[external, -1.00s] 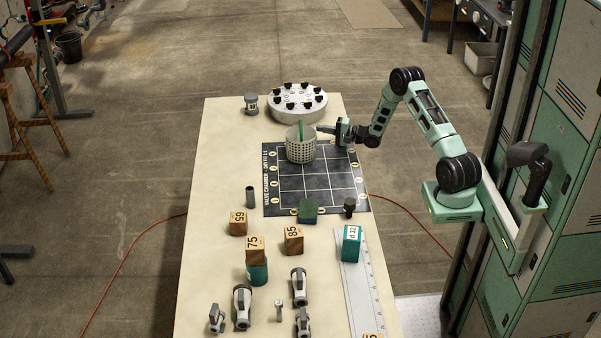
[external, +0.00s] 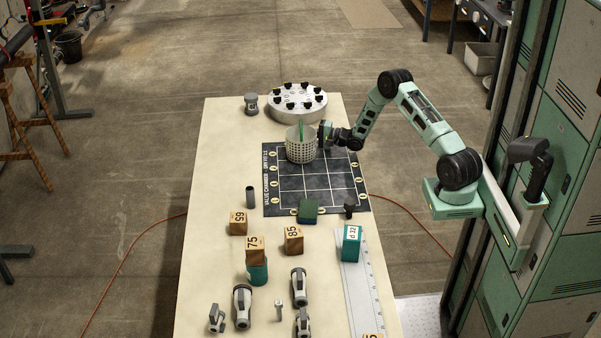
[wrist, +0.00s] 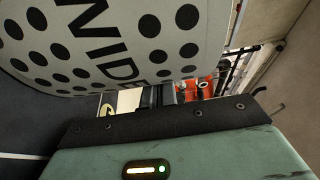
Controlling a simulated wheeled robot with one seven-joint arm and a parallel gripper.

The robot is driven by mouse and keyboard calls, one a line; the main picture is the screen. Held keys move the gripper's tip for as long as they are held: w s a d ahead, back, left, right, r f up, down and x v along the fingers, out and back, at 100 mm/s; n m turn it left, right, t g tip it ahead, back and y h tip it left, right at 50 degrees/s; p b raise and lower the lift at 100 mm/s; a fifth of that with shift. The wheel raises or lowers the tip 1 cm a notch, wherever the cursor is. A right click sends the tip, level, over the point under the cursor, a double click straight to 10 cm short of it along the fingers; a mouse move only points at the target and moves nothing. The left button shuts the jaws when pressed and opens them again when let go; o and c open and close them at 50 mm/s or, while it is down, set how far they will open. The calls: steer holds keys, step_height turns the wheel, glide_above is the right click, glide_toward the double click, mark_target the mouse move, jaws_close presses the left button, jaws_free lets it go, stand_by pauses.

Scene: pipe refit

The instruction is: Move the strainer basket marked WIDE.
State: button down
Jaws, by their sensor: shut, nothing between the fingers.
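The strainer basket (external: 301,149) is a pale perforated cup standing on the far part of the dark gridded mat (external: 318,185), with something green inside it. In the wrist view the basket's wall (wrist: 125,25) fills the upper part, with the letters WIDE printed on it. My gripper (external: 324,135) is shut and holds nothing. It is at the right side of the basket, very close to its wall; whether it touches cannot be told. The fingertips are largely hidden in the wrist view.
A round grey flange with black knobs (external: 298,101) and a small grey fitting (external: 251,103) stand beyond the mat. A green block (external: 308,211) and a dark peg (external: 349,208) are at the near mat edge. Numbered wooden blocks (external: 238,223) and valves (external: 242,306) fill the near table.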

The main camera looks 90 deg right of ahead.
steer(key=a, duration=2)
steer(key=shift+a, duration=0.2)
